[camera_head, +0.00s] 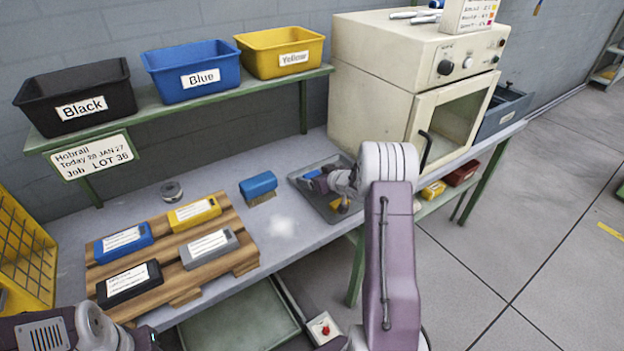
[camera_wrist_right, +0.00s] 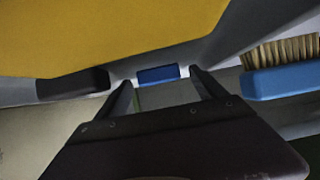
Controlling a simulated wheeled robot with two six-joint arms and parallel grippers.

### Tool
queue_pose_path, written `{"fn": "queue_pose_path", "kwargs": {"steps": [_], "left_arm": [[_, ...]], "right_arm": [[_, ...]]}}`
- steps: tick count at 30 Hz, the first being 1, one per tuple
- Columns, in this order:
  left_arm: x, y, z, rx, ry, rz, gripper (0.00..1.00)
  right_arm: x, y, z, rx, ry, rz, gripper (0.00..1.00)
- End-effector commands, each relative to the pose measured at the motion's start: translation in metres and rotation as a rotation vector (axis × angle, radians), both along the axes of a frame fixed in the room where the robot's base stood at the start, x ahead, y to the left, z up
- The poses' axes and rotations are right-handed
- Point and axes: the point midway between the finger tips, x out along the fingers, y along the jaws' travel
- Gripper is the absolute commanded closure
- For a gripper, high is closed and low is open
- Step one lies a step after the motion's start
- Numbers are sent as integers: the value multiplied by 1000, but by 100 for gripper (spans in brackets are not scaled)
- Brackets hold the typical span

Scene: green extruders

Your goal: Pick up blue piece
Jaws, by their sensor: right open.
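A small blue piece (camera_wrist_right: 158,74) shows in the right wrist view, between and beyond the fingertips of my right gripper (camera_wrist_right: 162,82). The fingers are apart, with nothing held. In the head view my right gripper (camera_head: 319,185) is low over the grey tray (camera_head: 327,212), and a bit of blue (camera_head: 311,174) shows beside it. The gripper and wrist hide part of the tray. A yellow piece (camera_head: 341,205) lies on the tray's near side. A dark piece (camera_wrist_right: 72,84) is left in the wrist view. My left arm enters at bottom left; its jaws are out of frame.
A blue brush (camera_head: 259,186) stands left of the tray. A wooden rack (camera_head: 238,258) holds labelled blocks. Black (camera_head: 78,97), blue (camera_head: 192,72) and yellow (camera_head: 281,52) bins sit on the shelf. A cream oven (camera_head: 390,85) stands behind the tray.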

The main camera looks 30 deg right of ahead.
Motion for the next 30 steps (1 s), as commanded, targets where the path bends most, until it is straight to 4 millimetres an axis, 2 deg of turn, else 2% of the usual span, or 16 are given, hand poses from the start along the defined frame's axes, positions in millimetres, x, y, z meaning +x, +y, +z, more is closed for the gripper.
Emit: {"fn": "queue_pose_path", "kwargs": {"steps": [7,14,23,26,30], "left_arm": [[0,0,0,0,0,0,64],[0,0,0,0,0,0,64],[0,0,2,0,0,0,64],[0,0,7,0,0,0,64],[0,0,19,0,0,0,64]], "right_arm": [[3,0,-2,0,1,-1,19],[3,0,-1,0,1,-1,83],[3,0,3,0,0,-1,85],[3,0,14,-1,-2,-2,85],[3,0,41,-2,-3,-1,85]]}}
